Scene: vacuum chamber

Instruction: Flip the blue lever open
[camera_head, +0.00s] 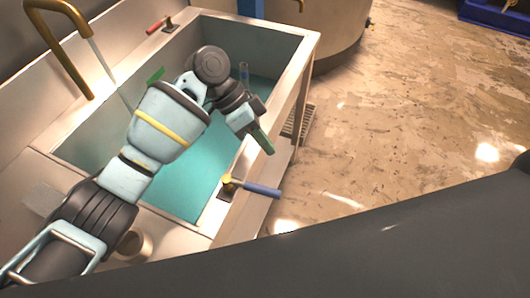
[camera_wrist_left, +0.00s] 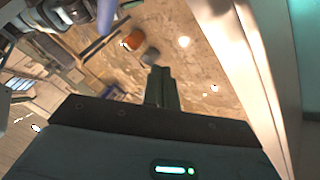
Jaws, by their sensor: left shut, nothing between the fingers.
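The blue lever (camera_head: 262,191) is mounted by a brass-coloured fitting on the near right rim of the sink (camera_head: 262,95). Its handle sticks out past the rim over the floor, roughly level. In the left wrist view, the blue lever (camera_wrist_left: 107,16) shows at the top left, cut off by the frame edge. My left gripper (camera_head: 266,146) reaches across the sink to just outside its right rim. Its fingers are shut and empty, a little beyond the lever and apart from it. The closed fingers also show in the left wrist view (camera_wrist_left: 161,88). My right gripper is out of view.
A red lever (camera_head: 156,26) sits on the far left rim. A gold faucet (camera_head: 50,50) stands at the left. Teal liquid (camera_head: 205,175) lies in the sink. A large round vessel (camera_head: 325,30) stands behind. The floor (camera_head: 400,130) at the right is open.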

